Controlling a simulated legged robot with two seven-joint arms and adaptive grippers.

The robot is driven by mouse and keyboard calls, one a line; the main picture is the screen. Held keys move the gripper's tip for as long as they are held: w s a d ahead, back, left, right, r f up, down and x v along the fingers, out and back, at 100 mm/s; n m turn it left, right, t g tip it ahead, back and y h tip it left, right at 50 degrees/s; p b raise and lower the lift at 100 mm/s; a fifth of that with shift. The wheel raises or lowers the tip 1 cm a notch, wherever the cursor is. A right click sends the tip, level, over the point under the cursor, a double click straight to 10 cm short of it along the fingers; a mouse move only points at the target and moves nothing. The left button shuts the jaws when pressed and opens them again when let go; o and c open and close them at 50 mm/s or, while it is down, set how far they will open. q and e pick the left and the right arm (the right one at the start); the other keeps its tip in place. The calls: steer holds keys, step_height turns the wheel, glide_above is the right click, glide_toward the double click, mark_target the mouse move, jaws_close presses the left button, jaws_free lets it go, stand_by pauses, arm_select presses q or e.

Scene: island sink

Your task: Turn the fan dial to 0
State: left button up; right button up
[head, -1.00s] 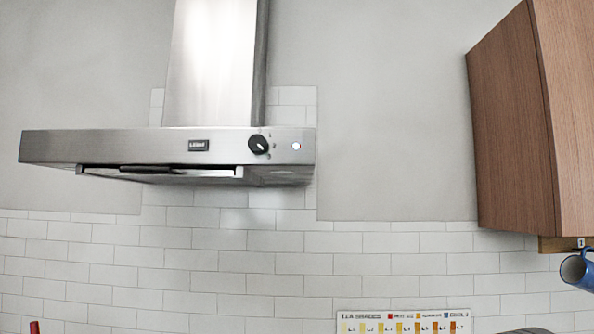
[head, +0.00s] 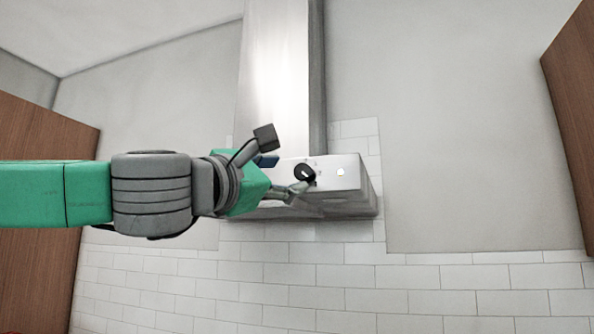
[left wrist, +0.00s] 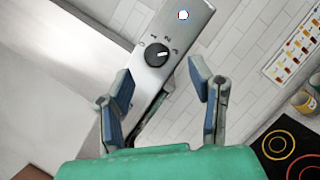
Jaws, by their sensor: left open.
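The fan dial (head: 305,173) is a round black knob on the front panel of the steel range hood (head: 345,172). In the left wrist view the dial (left wrist: 157,55) shows a white pointer mark and small numbers around it; the pointer points to the right in that picture. My left gripper (head: 288,176) is at the hood front, just left of the dial in the head view. In the left wrist view its two blue-padded fingers (left wrist: 160,92) are apart, with nothing between them, and the dial lies beyond their tips. My right gripper is not in view.
A lit white button (head: 340,172) sits right of the dial. Wooden cabinets stand at the left (head: 40,200) and the right (head: 575,110). The left wrist view shows a black cooktop (left wrist: 285,150), yellowish cups (left wrist: 305,100) and a colour chart (left wrist: 292,50).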

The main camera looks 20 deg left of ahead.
mark_target(302, 176)
arm_select(q)
steer(key=w+d, duration=0.1)
steer(key=w+d+r, duration=0.1)
steer(key=w, duration=0.1)
steer(key=w+d+p, duration=0.1)
steer(key=d, duration=0.1)
steer(key=shift+w+r, duration=0.35)
steer(key=a, duration=0.2)
steer(key=w+a, duration=0.1)
steer(key=a, duration=0.3)
steer(key=shift+w+f, duration=0.15)
steer(key=shift+w, duration=0.15)
steer(key=shift+a, duration=0.3)
steer(key=d, duration=0.5)
steer(key=shift+s+d+r, duration=0.15)
steer(key=shift+s+r, duration=0.1)
jaws_close()
steer(key=shift+w+a+f, duration=0.2)
steer(key=shift+a, duration=0.05)
steer(key=shift+a+f, duration=0.15)
steer(key=shift+a, duration=0.35)
steer(key=shift+d, duration=0.1)
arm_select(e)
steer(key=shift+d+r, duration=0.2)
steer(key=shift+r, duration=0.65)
